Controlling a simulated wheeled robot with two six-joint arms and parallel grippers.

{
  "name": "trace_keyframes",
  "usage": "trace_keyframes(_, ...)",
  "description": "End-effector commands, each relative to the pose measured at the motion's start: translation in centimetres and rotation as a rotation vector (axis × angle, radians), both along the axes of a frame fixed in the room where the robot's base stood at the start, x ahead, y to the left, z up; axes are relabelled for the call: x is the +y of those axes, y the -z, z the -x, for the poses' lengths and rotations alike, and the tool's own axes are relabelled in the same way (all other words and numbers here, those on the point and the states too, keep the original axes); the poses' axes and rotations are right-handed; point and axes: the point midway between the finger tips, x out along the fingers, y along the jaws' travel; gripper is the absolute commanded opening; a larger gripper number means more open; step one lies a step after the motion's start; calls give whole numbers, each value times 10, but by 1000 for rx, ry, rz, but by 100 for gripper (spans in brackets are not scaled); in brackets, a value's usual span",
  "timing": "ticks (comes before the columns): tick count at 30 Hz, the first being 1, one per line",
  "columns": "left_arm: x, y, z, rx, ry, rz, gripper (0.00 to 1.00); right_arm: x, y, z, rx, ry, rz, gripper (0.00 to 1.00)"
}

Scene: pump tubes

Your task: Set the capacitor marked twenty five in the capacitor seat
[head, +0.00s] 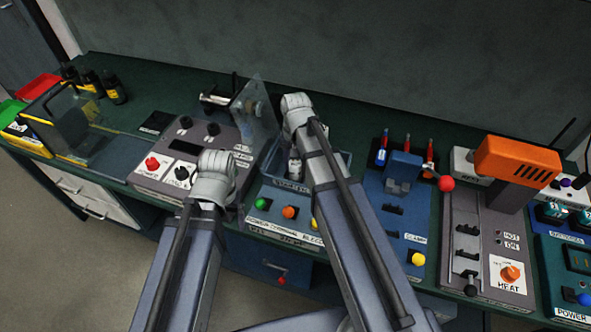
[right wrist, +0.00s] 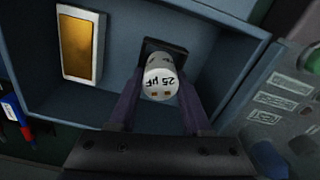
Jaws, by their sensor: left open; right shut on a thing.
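The capacitor (right wrist: 160,80) is a pale cylinder marked 25 µF, with two gold contacts on its visible end. My right gripper (right wrist: 160,92) is shut on it, one dark finger on each side. It is at a dark square seat (right wrist: 180,47) inside a blue-grey tray; whether its hidden far end touches the seat, I cannot tell. In the head view the capacitor (head: 295,168) shows as a small pale shape beside my right arm. My left gripper (head: 215,178) is over the grey control box, its fingers mostly hidden by its wrist; it is open.
A gold plate (right wrist: 80,47) lies in the tray's other part. A grey box with a red knob (head: 152,162) stands left of the tray, a clear upright panel (head: 250,108) behind. A blue clamp station (head: 400,205) and an orange heater (head: 517,160) stand right.

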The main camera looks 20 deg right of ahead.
Motion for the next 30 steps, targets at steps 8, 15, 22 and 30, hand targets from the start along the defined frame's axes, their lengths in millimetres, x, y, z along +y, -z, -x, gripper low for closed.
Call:
trace_keyframes(8,0,5,0,0,0,0,84,0,5,0,0,0,0,0)
trace_keyframes(15,0,8,0,0,0,0,84,0,8,0,0,0,0,55)
trace_keyframes(22,0,8,0,0,0,0,84,0,8,0,0,0,0,78)
trace_keyframes(30,0,7,0,0,0,0,84,0,7,0,0,0,0,78)
